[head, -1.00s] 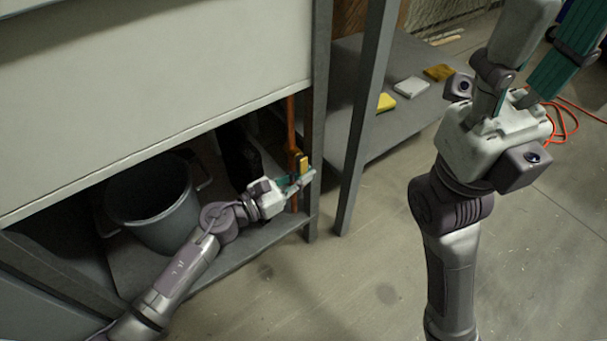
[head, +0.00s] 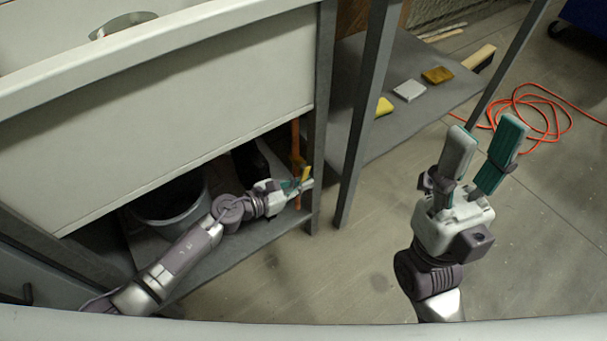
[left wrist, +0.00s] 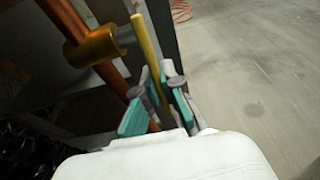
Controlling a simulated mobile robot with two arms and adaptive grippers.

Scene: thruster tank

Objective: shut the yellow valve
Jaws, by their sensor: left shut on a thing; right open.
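The yellow valve handle (head: 306,173) sits on a copper pipe (head: 295,140) under the tank, beside the front right leg. In the left wrist view the long yellow handle (left wrist: 146,42) extends from a brass valve body (left wrist: 95,46) on the copper pipe (left wrist: 66,18). My left gripper (head: 298,186) is shut on the handle, with its teal-padded fingers (left wrist: 153,92) on either side of it. The handle's far end is partly hidden between the fingers. My right gripper (head: 485,150) is open and empty, raised over the floor at the right.
A grey bucket (head: 172,208) stands on the low shelf (head: 245,240) beside my left arm. The tank wall (head: 190,95) hangs above that arm. Sponges, one yellow (head: 384,107), lie on a neighbouring shelf (head: 352,125). An orange cord (head: 545,100) lies on the open floor at right.

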